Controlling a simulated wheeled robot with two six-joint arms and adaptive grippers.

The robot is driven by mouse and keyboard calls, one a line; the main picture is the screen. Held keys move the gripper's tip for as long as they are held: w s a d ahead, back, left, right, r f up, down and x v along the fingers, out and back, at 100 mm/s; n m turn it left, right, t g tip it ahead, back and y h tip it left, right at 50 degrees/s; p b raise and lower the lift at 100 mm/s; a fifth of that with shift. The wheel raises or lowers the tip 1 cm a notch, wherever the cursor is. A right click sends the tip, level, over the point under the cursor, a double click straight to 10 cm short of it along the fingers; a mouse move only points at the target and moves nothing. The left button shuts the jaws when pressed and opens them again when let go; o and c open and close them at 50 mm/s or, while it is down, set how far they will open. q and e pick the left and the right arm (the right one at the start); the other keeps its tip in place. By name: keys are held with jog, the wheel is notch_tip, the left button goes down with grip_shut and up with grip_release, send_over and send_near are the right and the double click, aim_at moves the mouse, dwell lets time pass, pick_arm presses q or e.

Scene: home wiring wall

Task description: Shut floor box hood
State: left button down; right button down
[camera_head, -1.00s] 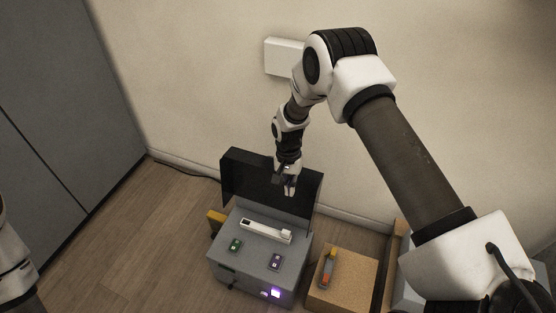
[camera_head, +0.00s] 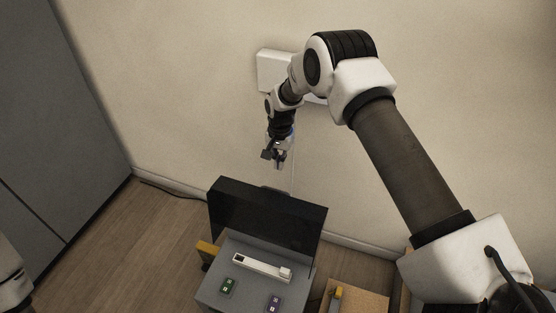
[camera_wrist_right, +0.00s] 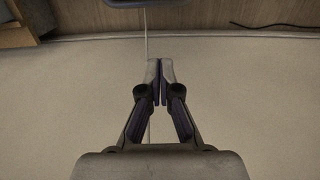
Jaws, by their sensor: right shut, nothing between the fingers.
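The floor box (camera_head: 212,291) is a grey box at the bottom of the head view. Its dark hood (camera_head: 265,222) stands open, raised at the back of the box on the wall side. My right gripper (camera_head: 273,163) is shut and empty, above the hood's top edge and apart from it in the picture. In the right wrist view its fingertips (camera_wrist_right: 160,68) meet, with a dark edge, probably the hood, at the top of the picture. My left gripper is out of view.
A cardboard box (camera_head: 368,301) stands at right. A white wall box (camera_head: 272,70) is behind my arm.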

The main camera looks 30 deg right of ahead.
notch_tip(320, 180, down, 5)
jog(key=s+a, duration=0.2)
jog(key=a, duration=0.1)
jog(key=shift+s+f, duration=0.2)
jog(key=shift+s, duration=0.1)
jog(key=shift+r, duration=0.1)
